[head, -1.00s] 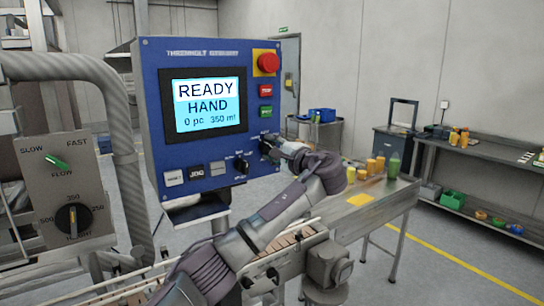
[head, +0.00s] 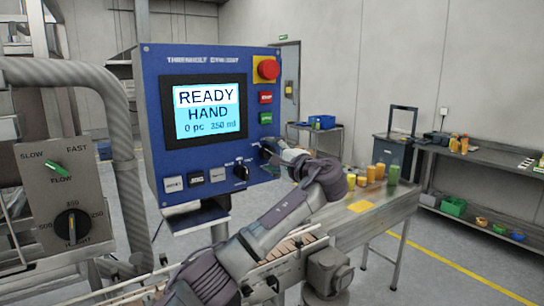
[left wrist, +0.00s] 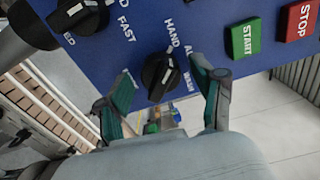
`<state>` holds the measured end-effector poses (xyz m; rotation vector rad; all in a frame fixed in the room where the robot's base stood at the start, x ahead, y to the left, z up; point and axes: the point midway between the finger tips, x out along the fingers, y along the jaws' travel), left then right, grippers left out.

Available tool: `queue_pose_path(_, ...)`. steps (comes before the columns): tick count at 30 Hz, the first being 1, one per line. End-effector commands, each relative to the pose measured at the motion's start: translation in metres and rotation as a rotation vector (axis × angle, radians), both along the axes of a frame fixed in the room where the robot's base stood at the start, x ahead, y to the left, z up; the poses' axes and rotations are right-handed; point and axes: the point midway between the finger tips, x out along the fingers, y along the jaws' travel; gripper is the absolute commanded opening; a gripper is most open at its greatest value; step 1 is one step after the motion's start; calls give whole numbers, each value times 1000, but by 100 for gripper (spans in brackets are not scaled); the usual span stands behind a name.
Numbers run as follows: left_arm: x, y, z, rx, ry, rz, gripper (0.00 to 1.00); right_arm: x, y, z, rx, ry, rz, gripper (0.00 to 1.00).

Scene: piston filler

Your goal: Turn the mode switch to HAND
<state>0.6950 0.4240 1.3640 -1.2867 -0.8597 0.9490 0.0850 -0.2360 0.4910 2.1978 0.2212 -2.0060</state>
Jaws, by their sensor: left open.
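The mode switch is a black knob (left wrist: 160,76) on the blue control panel (head: 205,60). In the left wrist view its pale pointer mark faces up towards the HAND label. The panel's screen (head: 205,110) reads READY, HAND, 0 pc, 350 ml. My left gripper (left wrist: 161,74) is open, with one green-padded finger on each side of the knob and a visible gap to it on both sides. In the head view the left gripper (head: 273,151) is at the panel's lower right and largely hides the switch. My right gripper is in neither view.
A green START button (left wrist: 245,39) and a red STOP button (left wrist: 300,20) sit right of the switch. A speed knob (left wrist: 80,14) sits to its left. A red emergency button (head: 267,69) tops the panel.

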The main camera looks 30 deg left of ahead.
Motion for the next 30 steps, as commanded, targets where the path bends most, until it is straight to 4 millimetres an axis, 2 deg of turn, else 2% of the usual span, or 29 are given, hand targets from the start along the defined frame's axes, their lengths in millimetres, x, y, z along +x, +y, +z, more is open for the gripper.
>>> queue_pose_path(5,-6,-17,0,0,-1,-4,68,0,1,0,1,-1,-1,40)
queue_pose_path(12,-25,-64,-1,-1,-1,-5,68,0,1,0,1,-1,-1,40)
queue_pose_path(18,-39,-97,-1,-2,1,-3,68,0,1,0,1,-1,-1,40)
queue_pose_path(24,-45,-110,-1,-2,1,-1,68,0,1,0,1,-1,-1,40)
queue_pose_path(30,-46,-111,-1,-1,0,0,68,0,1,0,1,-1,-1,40)
